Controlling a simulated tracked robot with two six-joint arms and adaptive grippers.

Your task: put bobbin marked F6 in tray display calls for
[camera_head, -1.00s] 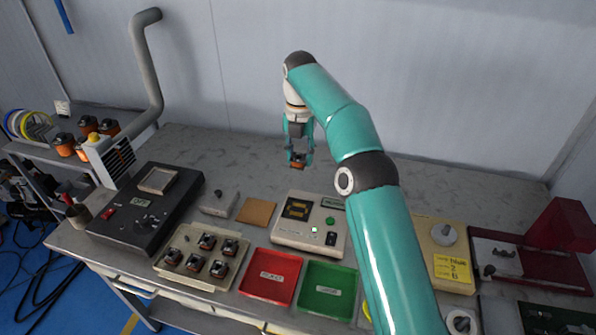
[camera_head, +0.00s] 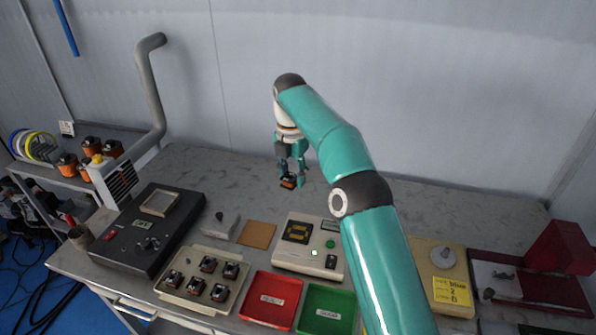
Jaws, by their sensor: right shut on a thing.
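My right gripper (camera_head: 290,172) is shut on a small dark and orange bobbin (camera_head: 289,183), held above the table behind the cream tester; its marking is too small to read. Several more bobbins sit in a beige tray (camera_head: 192,255) on the left. My left gripper is not in view.
A black control box (camera_head: 121,235) stands at the left, with a grey pipe (camera_head: 151,90) behind it. A brown pad (camera_head: 257,235) and a small grey block (camera_head: 221,225) lie left of the tester. A beige device (camera_head: 448,283) with a yellow note is right of my arm. The back of the table is clear.

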